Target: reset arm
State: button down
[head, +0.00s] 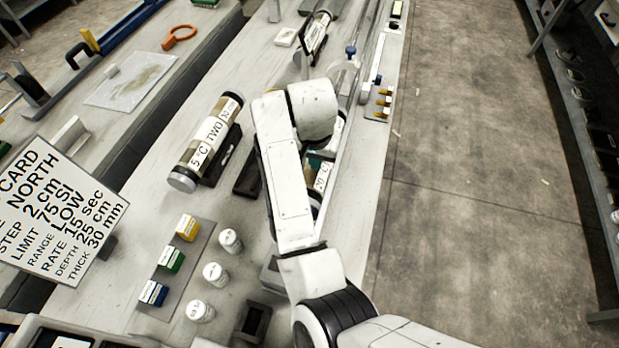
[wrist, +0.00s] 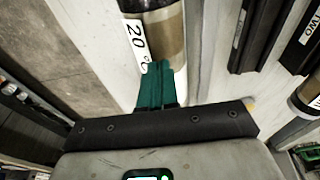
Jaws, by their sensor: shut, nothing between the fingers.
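My arm (head: 288,190) reaches over the bench in the head view, bent at the elbow, and hides most of my gripper there. In the wrist view my gripper (wrist: 157,72) shows teal fingers, shut with nothing between them. A core liner labelled 20 °C (wrist: 170,32) lies just beyond the fingertips; I cannot tell whether they touch it. Its label (head: 321,177) shows partly beside my arm in the head view. Another liner labelled TWO and 5 °C (head: 207,141) rests on a dark cradle left of my arm.
A printed card (head: 55,210) stands at the left. Yellow, green and blue blocks (head: 171,257) sit on a grey strip beside several white-lidded jars (head: 215,273). Another liner (head: 314,35) lies at the far end.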

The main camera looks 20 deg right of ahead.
jog(key=shift+s+a+b, duration=0.2)
jog(key=shift+s+a, duration=0.6)
jog(key=shift+s, duration=0.35)
jog(key=shift+s+a+b, duration=0.2)
jog(key=shift+s+a, duration=0.6)
jog(key=shift+s, duration=0.35)
